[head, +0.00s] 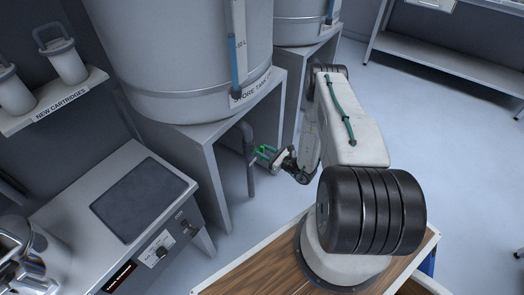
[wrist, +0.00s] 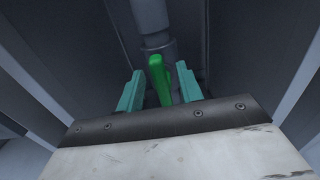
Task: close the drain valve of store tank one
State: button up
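Store tank one (head: 190,60) is the large grey tank on a stand, its label partly readable. In the wrist view the pipe (wrist: 152,18) carries a green valve handle (wrist: 160,80), which runs roughly in line with the pipe. My gripper (head: 265,153) is at the pipe, below the tank. In the wrist view its two teal fingers (wrist: 159,90) are apart, one on each side of the handle. A gap shows between each finger and the handle.
A second tank (head: 305,20) stands behind on its own stand (head: 290,85). A bench with a dark plate (head: 145,198) and knobs is at left. A shelf (head: 60,103) holds new cartridges. The tank stand's side panel (head: 208,185) is close to my gripper. Open floor (head: 450,130) lies at right.

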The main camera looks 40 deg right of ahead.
jog(key=shift+x, duration=0.8)
grip_shut()
